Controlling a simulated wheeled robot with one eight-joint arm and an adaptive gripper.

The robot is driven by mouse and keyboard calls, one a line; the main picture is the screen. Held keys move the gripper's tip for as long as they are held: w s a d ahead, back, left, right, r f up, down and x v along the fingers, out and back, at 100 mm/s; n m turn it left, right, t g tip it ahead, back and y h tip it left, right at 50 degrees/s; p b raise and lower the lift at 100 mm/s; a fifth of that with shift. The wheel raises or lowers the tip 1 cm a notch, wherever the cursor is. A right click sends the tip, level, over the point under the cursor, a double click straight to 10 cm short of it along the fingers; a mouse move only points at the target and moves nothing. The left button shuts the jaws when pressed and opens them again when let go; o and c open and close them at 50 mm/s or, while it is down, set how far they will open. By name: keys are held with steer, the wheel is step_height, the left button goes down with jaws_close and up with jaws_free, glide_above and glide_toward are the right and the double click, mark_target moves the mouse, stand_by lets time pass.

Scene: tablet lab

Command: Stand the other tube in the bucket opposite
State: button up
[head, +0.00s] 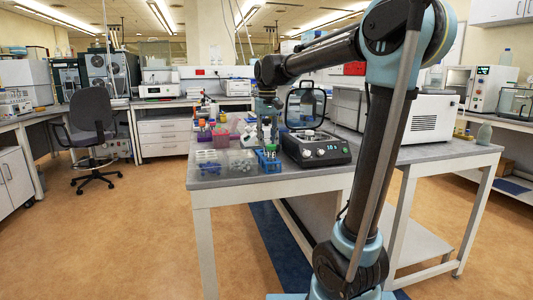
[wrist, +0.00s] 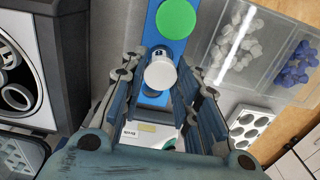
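A blue rack (head: 268,165) stands on the table, left of the centrifuge (head: 316,148), whose lid is up. In the wrist view the rack (wrist: 178,46) bears a green-capped tube (wrist: 176,18) and a white-capped tube (wrist: 160,73) with a dark mark on its side. My gripper (head: 265,140) is pointed down over the rack. In the wrist view its fingers (wrist: 160,65) are spread on either side of the white cap, close to it; I see no clear grip. The centrifuge (wrist: 20,70) shows at the left with grey round openings, partly cut off. The tubes' lower ends are hidden.
Right of the rack in the wrist view are clear bins of white caps (wrist: 238,45) and blue caps (wrist: 298,65), and a white holed rack (wrist: 250,128). A white labelled thing (wrist: 150,136) lies below my fingers. Colored racks (head: 212,135) stand further back.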

steer(key=shift+c, duration=0.6)
steer(key=shift+r, duration=0.1)
steer(key=shift+r, duration=3.7)
step_height(320, 180, up, 7)
steer(key=shift+f, duration=0.2)
steer(key=w+d, duration=0.7)
steer(key=d, duration=0.4)
steer(key=w+d, duration=0.7)
steer(key=d, duration=0.3)
steer(key=shift+w+d, duration=0.3)
steer(key=shift+d, duration=0.05)
